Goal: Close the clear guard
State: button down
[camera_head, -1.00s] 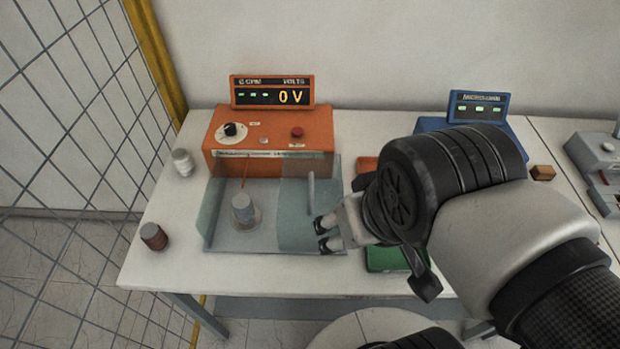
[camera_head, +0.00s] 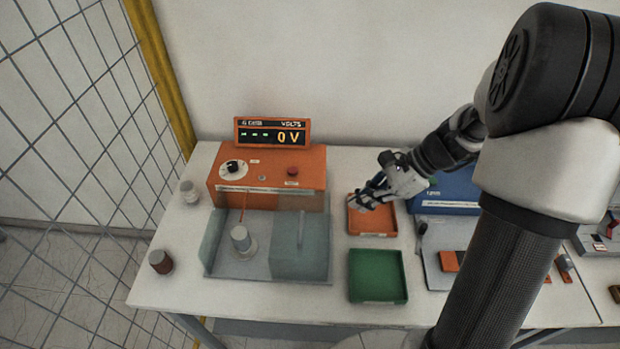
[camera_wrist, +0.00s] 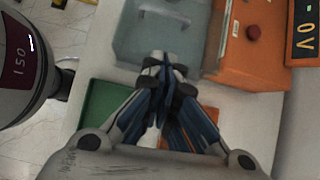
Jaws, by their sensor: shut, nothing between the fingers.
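The clear guard (camera_head: 300,252) is a bluish see-through panel with an upright handle (camera_head: 301,228). It covers the right part of the test bay in front of the orange tester (camera_head: 265,185). The left part of the bay is uncovered, and a grey cylinder (camera_head: 240,241) stands there upright. My gripper (camera_head: 360,203) is shut and empty, above the orange tray to the right of the guard and apart from its handle. In the wrist view my gripper's fingertips (camera_wrist: 166,65) overlap the edge of the guard (camera_wrist: 140,42); contact cannot be told.
An orange tray (camera_head: 372,222) and a green tray (camera_head: 377,275) lie right of the bay. A blue instrument (camera_head: 450,193) stands further right, partly behind my arm. A white-grey jar (camera_head: 189,191) and a brown jar (camera_head: 160,262) stand at the left. The tester display reads 0 V.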

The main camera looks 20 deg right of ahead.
jog(key=b, duration=0.3)
send_over(318, 231)
jog(key=d, duration=0.1)
jog(key=shift+m, duration=0.3)
notch_tip(318, 231, down, 9)
jog(key=shift+s+d+r, duration=0.1)
jog(key=shift+s+d, duration=0.05)
jog(key=shift+w+a, duration=0.2)
jog(key=shift+a, duration=0.45)
jog(key=w+a, duration=0.2)
jog(key=a, duration=0.6)
jog(key=w+a, duration=0.3)
jog(key=a, duration=0.6)
jog(key=shift+w, duration=0.25)
